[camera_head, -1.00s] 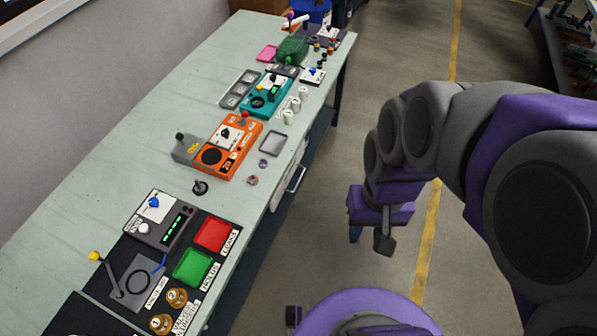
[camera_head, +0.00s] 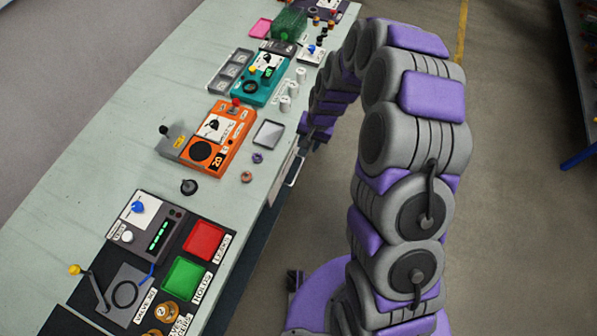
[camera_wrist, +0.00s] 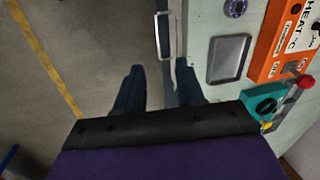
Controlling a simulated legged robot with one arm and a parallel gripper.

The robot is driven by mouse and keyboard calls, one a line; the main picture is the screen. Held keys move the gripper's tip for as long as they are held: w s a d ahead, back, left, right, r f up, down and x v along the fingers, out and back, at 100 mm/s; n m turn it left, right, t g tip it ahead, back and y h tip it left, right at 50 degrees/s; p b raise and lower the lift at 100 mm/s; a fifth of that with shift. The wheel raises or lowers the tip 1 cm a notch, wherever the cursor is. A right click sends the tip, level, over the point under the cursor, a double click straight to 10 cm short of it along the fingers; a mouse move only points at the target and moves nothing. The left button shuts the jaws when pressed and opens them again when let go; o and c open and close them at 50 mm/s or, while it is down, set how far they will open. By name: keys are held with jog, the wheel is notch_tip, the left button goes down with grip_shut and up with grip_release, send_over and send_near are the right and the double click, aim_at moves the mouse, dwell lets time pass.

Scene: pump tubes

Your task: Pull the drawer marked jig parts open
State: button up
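A drawer front (camera_wrist: 175,30) shows edge-on under the table's front edge in the wrist view. Its pale bar handle (camera_wrist: 162,36) stands out from it, and the handle also shows in the head view (camera_head: 297,168). No jig parts label is readable on it. My gripper (camera_wrist: 159,76) is open and empty, its two dark fingers apart. The handle lies just ahead of the fingertips, roughly in line with the gap between them. In the head view my gripper (camera_head: 309,141) is beside the table edge near the handle, partly hidden by my arm.
The table (camera_head: 90,150) carries an orange heat unit (camera_head: 215,140), a teal unit (camera_head: 258,80), a grey tray (camera_head: 268,133) and a panel with red (camera_head: 204,241) and green pads. Small round parts lie near the edge.

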jog(key=m, duration=0.1)
send_near(297, 173)
jog(key=shift+t, duration=0.3)
jog(key=b+x, duration=0.4)
jog(key=x, duration=0.1)
jog(key=b+x, duration=0.3)
jog(key=shift+s+d, duration=0.1)
jog(key=shift+s, duration=0.15)
jog(key=shift+c, duration=0.4)
grip_shut()
